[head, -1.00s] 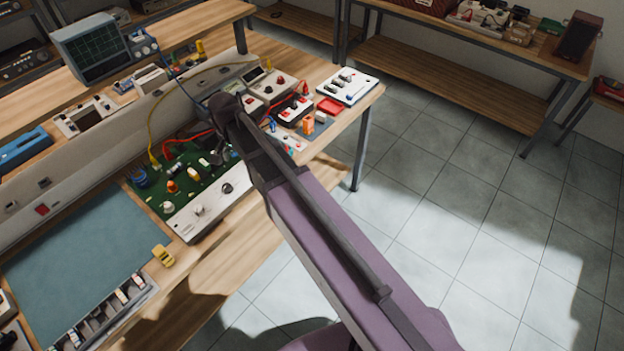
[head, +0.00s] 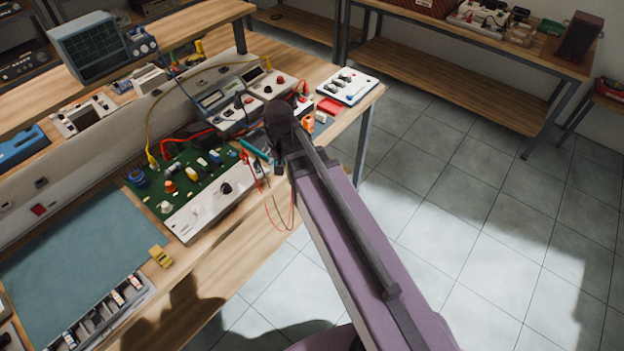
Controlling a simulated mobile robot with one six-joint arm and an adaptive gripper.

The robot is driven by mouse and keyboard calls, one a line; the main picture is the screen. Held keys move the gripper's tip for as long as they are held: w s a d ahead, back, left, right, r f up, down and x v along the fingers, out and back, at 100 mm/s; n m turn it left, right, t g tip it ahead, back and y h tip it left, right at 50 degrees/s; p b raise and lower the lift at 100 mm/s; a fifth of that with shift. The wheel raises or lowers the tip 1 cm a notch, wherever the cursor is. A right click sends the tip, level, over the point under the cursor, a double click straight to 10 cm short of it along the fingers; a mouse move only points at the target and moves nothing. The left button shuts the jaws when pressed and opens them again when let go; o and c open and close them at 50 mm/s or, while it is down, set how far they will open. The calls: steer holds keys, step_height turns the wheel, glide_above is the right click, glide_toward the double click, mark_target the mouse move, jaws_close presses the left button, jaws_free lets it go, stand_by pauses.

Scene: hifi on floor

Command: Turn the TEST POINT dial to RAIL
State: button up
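The green circuit board unit (head: 180,226) lies on the bench with a white front panel. A black knob (head: 226,188) stands on that panel near its right part, and a paler knob (head: 198,210) is to its left. The lettering is too small to read, so I cannot tell which is the TEST POINT dial or where it points. My arm reaches in from the lower right. The dark end of my gripper (head: 279,166) shows just right of the panel, apart from the black knob. Its fingers are mostly hidden by the arm.
A teal rod (head: 255,150) and thin red and black leads are beside my gripper; the leads hang over the bench edge. Grey meters (head: 220,105) and a white box (head: 347,85) stand behind. A yellow block (head: 161,256) and blue mat (head: 75,240) lie left.

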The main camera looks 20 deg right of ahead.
steer(key=s+d+f+n+b, duration=0.1)
steer(key=s+d+n, duration=0.1)
steer(key=s+d, duration=0.3)
steer(key=shift+s+d, duration=0.15)
steer(key=shift+d, duration=0.8)
steer(key=shift+f, duration=0.1)
steer(key=shift+s+d, duration=0.45)
steer(key=shift+d, duration=0.05)
stand_by(1.3)
